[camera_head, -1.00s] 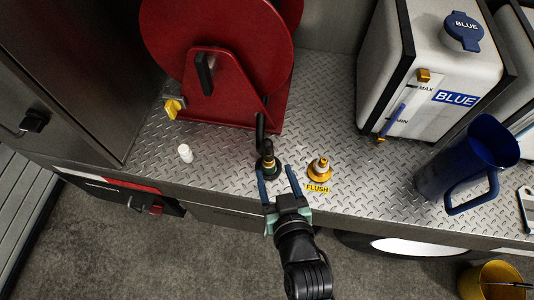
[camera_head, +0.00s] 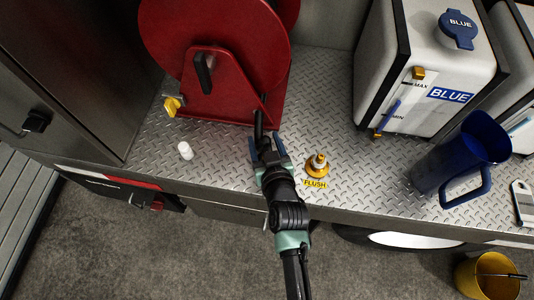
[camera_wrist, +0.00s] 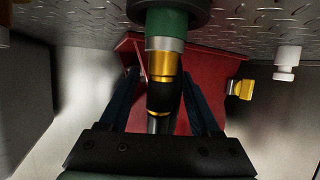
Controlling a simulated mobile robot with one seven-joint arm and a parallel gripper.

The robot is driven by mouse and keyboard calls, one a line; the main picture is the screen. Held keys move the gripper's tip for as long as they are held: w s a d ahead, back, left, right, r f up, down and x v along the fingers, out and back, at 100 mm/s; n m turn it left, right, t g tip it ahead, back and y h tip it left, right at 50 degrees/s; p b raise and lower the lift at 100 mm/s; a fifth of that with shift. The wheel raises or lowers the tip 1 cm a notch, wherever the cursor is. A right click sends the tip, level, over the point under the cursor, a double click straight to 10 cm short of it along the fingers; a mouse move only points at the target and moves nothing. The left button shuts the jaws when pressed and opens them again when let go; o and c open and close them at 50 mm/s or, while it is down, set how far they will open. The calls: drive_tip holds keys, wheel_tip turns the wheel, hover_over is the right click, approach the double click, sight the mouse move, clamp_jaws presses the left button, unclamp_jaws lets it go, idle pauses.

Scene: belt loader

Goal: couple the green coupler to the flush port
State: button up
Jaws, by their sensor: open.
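The green coupler (camera_wrist: 166,30) shows in the wrist view, with a green band, a silver ring, a gold body and a black sleeve. Its green end sits in a dark round base on the deck. In the head view my gripper and wrist hide most of it. My gripper (camera_head: 267,147) is open, with its blue fingers on either side of the coupler; in the wrist view a gap shows beside the fingers. The flush port (camera_head: 318,166), a gold fitting with a silver tip, stands right of my gripper behind a yellow FLUSH label (camera_head: 315,184).
A red hose reel (camera_head: 222,65) stands close behind my gripper, with a black hose (camera_head: 259,122) running down to it. A small white cap (camera_head: 185,150) is at left. The white BLUE tank (camera_head: 410,115) and blue jug (camera_head: 455,165) stand at right.

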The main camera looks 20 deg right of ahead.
clamp_jaws()
idle(0.3)
drive_tip(key=shift+r, duration=0.1)
wheel_tip(320, 180, up, 10)
drive_tip(key=c, duration=0.7)
unclamp_jaws()
clamp_jaws()
